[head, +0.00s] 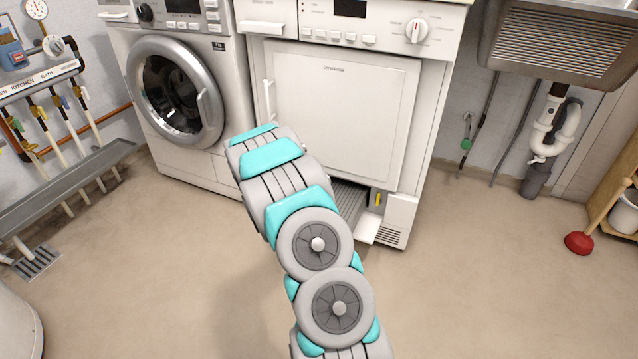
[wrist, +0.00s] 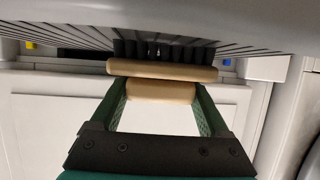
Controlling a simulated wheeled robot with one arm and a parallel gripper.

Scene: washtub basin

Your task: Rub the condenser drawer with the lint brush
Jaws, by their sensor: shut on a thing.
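My gripper (wrist: 161,92) shows in the wrist view, its two green fingers shut on the tan handle of the lint brush (wrist: 162,72). The brush's dark bristles point away from the gripper toward the condenser drawer (wrist: 60,34), a grey surface with many fins. The bristles appear to meet the fins, but firm contact cannot be told. In the head view the grey finned drawer (head: 348,199) shows low in the dryer's open bottom, partly behind my arm. My arm hides the gripper and brush there.
The white dryer (head: 338,110) has its large door shut, and a small flap (head: 367,229) hangs open at its base. A washing machine (head: 178,92) stands to its left. A sink (head: 560,45) and plunger (head: 580,243) are at right. The floor in front is clear.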

